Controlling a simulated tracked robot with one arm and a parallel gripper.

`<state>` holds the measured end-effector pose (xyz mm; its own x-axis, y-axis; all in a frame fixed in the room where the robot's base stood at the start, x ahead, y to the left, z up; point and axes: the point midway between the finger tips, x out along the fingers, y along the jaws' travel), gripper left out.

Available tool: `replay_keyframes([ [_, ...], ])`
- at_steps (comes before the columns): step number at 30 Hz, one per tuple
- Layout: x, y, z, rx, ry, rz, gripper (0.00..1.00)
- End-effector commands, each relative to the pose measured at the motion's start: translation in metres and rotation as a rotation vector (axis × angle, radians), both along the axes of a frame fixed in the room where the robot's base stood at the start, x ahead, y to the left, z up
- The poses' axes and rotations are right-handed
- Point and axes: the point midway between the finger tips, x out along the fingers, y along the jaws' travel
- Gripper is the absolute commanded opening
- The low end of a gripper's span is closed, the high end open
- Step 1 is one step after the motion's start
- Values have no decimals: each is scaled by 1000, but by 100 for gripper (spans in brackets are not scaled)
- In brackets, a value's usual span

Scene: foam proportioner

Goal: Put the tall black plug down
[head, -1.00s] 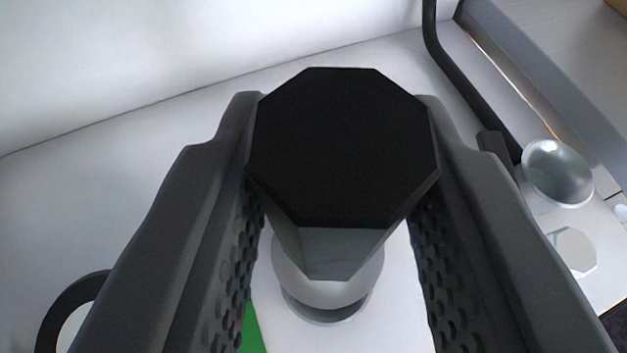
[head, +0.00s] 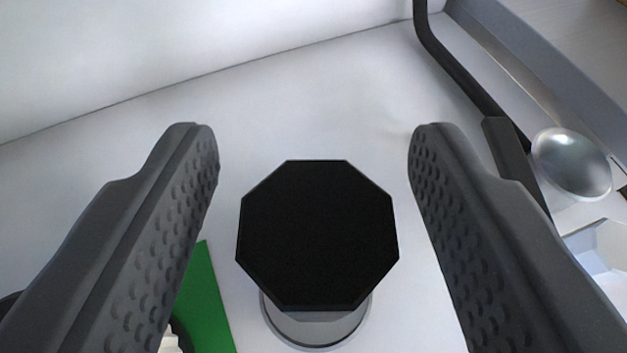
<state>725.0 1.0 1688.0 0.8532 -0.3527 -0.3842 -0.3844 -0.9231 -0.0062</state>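The tall black plug (head: 318,235) has an octagonal black top and shows from above, in the lower middle of the head view. It stands over a round grey metal ring or collar (head: 318,330) on the white surface; whether it sits inside the collar I cannot tell. My gripper (head: 314,140) is open, with one dimpled finger on each side of the plug. Clear gaps show between the plug and both fingers, so nothing is held. The plug's lower body is mostly hidden under its top.
A green patch (head: 208,300) lies left of the plug, partly behind the left finger. A black bent rod (head: 460,75) and a shiny metal dome or cup (head: 572,165) are at the right. A white wall (head: 150,60) rises at the back. White surface behind the plug is clear.

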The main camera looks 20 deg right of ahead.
Motion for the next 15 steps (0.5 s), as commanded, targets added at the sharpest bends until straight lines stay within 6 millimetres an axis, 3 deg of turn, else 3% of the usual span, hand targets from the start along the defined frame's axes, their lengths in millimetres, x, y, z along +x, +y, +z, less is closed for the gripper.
replay_keyframes([
  [8, -2, 0, 1, 0, -1, 0, 51],
  [15, -20, 6, 10, 1, -6, -1, 51],
])
